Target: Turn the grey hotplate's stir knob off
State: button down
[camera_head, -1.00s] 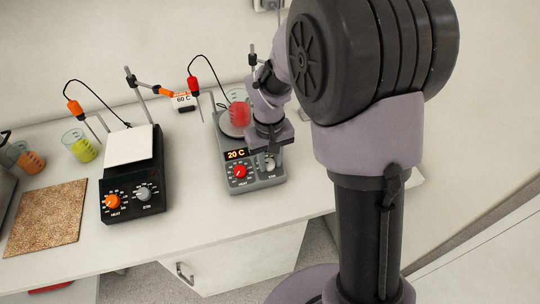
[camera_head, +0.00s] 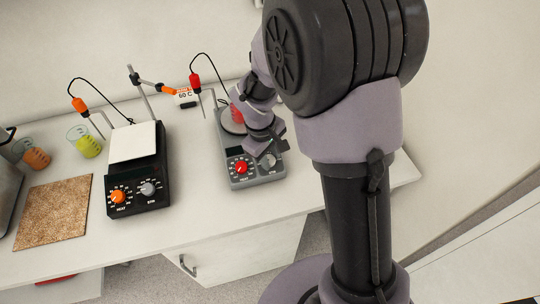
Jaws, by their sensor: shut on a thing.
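The grey hotplate (camera_head: 240,181) stands on the bench at the picture's middle, with a red heat knob (camera_head: 241,167) at its front left. Its grey-white stir knob (camera_head: 268,160) is at the front right, partly covered by my gripper (camera_head: 267,154). My gripper reaches down over the front panel and is shut on the stir knob. The jaws are small here, and the knob's pointer cannot be read. A red beaker (camera_head: 236,115) on the plate is partly hidden by my arm.
A black hotplate (camera_head: 138,190) with an orange and a grey knob stands to the left. Beakers with yellow (camera_head: 90,147) and orange (camera_head: 37,158) liquid and a cork mat (camera_head: 53,212) lie further left. Probe stands rise behind both hotplates. The bench front between the hotplates is clear.

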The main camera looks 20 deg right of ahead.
dwell(0.3)
jog(key=c, duration=1.1)
grip_release()
jog(key=shift+o, duration=0.2)
notch_tip(320, 180, up, 17)
jog(key=s+a+p, duration=0.1)
jog(key=a+p, duration=0.1)
jog(key=p, duration=0.4)
jog(key=shift+s+a, duration=0.2)
jog(key=shift+a, duration=0.2)
jog(key=s+f+m+t+y+b, duration=0.1)
jog(key=s+m+t+y+b, duration=0.2)
jog(key=s+m+b, duration=0.7)
jog(key=s+a+m+t, duration=0.1)
jog(key=s+t, duration=0.1)
jog(key=s, duration=0.6)
jog(key=shift+y+b, duration=0.3)
jog(key=shift+y, duration=0.1)
